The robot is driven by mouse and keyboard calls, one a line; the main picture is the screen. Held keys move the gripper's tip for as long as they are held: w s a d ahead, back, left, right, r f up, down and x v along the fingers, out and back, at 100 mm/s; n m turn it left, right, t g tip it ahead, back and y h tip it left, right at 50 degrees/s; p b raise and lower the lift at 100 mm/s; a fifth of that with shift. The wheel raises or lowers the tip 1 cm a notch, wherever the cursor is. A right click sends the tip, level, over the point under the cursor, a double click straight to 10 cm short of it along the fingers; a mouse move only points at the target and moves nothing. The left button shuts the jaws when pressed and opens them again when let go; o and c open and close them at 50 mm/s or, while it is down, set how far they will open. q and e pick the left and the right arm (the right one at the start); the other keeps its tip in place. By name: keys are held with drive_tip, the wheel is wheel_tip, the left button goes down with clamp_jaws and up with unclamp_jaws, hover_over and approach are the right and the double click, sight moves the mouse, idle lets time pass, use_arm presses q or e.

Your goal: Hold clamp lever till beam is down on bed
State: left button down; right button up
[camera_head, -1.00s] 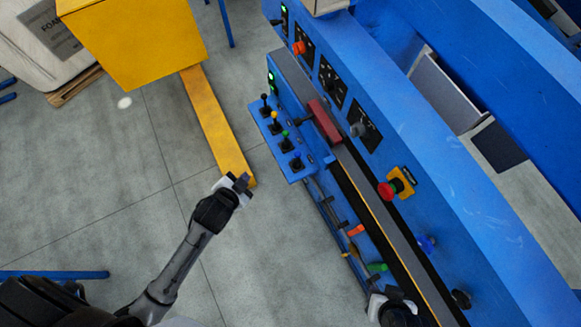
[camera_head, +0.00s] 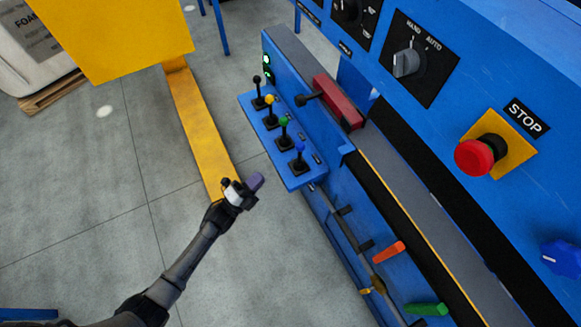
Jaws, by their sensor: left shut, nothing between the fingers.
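A small blue lever box (camera_head: 283,160) carries a row of levers with black (camera_head: 257,80), yellow (camera_head: 270,100), green (camera_head: 284,121) and blue (camera_head: 300,147) knobs. I cannot tell which is the clamp lever; no label on them is readable. My left gripper (camera_head: 256,182) is shut and empty, apart from the box, below and left of the blue-knobbed lever. The large blue machine body (camera_head: 440,115) at the right may be the beam. A long grey strip (camera_head: 410,185) runs below it, perhaps the bed. Whether they touch is unclear. My right gripper is out of view.
A red block (camera_head: 336,99) sits beside the lever box. A red STOP button (camera_head: 475,157) and a HAND/AUTO switch (camera_head: 406,62) face me. Orange (camera_head: 389,252) and green (camera_head: 426,309) handles stick out lower down. A yellow machine part (camera_head: 200,130) stands left; grey floor between is clear.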

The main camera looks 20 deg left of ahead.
sight(300, 156)
use_arm(q)
drive_tip(key=shift+s+f+m+h+b, duration=0.15)
drive_tip(key=shift+f+m+h+b, duration=1.1)
drive_tip(key=shift+f, duration=0.5)
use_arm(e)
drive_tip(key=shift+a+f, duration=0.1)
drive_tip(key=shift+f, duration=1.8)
use_arm(q)
drive_tip(key=b+x, duration=0.3)
drive_tip(key=x, duration=1.1)
drive_tip(key=shift+f, duration=0.15)
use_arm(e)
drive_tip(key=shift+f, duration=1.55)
